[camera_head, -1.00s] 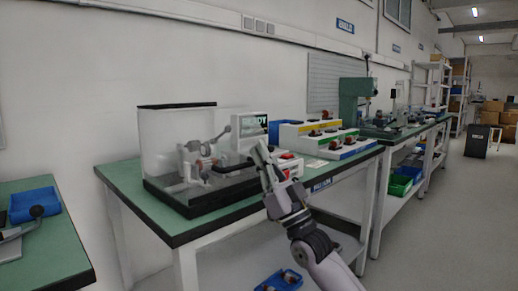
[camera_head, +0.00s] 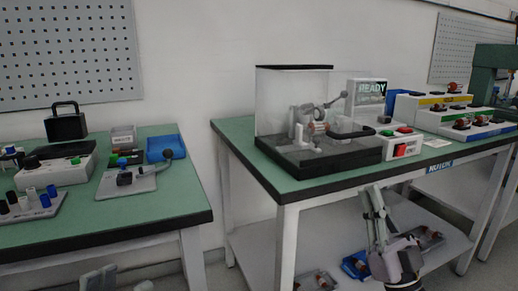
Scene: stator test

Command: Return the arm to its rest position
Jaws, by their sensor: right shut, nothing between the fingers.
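My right gripper (camera_head: 373,200) is low in front of the right green-topped table (camera_head: 240,135), below its front edge. Its fingers point up, are shut and hold nothing. Part of my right arm shows below it at the bottom edge. My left gripper (camera_head: 98,279) only just shows at the bottom left, in front of the left table. Most of it is cut off by the frame edge, so I cannot tell whether it is open or shut.
A clear test enclosure with a black base (camera_head: 320,155) stands on the right table beside a READY screen (camera_head: 371,88) and a button box (camera_head: 402,147). Bins (camera_head: 354,263) lie on the lower shelf. The left table (camera_head: 170,205) carries a blue tray (camera_head: 160,150) and several devices.

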